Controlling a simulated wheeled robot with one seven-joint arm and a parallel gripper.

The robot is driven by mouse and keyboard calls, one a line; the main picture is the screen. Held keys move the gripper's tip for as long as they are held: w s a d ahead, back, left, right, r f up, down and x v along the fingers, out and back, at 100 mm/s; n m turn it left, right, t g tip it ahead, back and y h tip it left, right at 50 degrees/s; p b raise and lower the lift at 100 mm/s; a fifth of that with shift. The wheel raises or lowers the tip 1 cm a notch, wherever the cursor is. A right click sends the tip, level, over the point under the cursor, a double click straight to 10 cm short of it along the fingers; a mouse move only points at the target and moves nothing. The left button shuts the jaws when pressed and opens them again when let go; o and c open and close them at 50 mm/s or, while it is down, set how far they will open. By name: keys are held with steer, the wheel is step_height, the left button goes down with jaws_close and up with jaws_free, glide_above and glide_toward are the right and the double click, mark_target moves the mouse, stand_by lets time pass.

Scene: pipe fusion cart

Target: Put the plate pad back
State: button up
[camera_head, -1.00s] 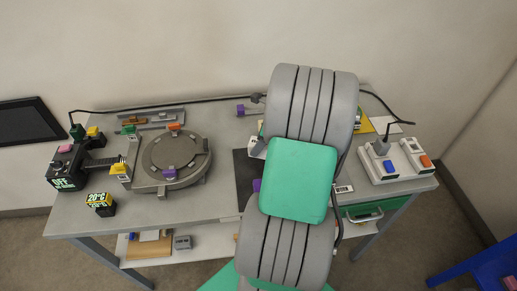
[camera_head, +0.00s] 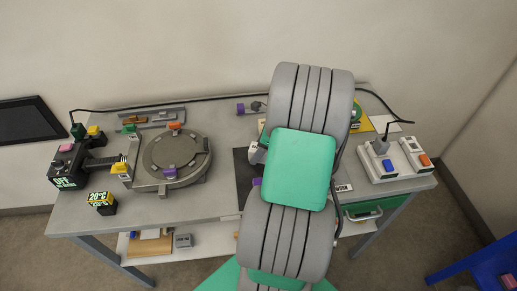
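I cannot tell for sure which thing is the plate pad. A round grey plate fixture (camera_head: 152,157) sits on the left half of the cart top, with an orange block (camera_head: 174,125) at its back and a purple block (camera_head: 170,172) at its front. A dark flat mat (camera_head: 243,183) lies at the middle, partly behind my arm. My grey and green arm covers the centre of the view. A small pale part beside it may belong to my gripper; its fingers and anything between them are hidden.
A black box with a lit display (camera_head: 66,172) and a 20°C block (camera_head: 102,203) stand at the left. A white switch box (camera_head: 380,163) with a plug is at the right. A purple-ended tool (camera_head: 241,109) lies at the back. A lower shelf holds small items.

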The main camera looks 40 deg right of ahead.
steer(key=v, duration=1.2)
steer(key=w+a+r+n+h, duration=0.1)
steer(key=w+a+r+n, duration=0.1)
steer(key=a+n, duration=0.55)
steer(key=w+a+r+n, duration=0.3)
steer(key=a+n, duration=0.3)
steer(key=a, duration=0.3)
steer(key=s+a+n+h, duration=0.1)
steer(key=s+a+n, duration=0.5)
steer(key=a+n, duration=0.7)
steer(key=n, duration=0.3)
steer(key=shift+r+t, duration=0.3)
steer(key=shift+t, duration=0.1)
steer(key=shift+a, duration=0.15)
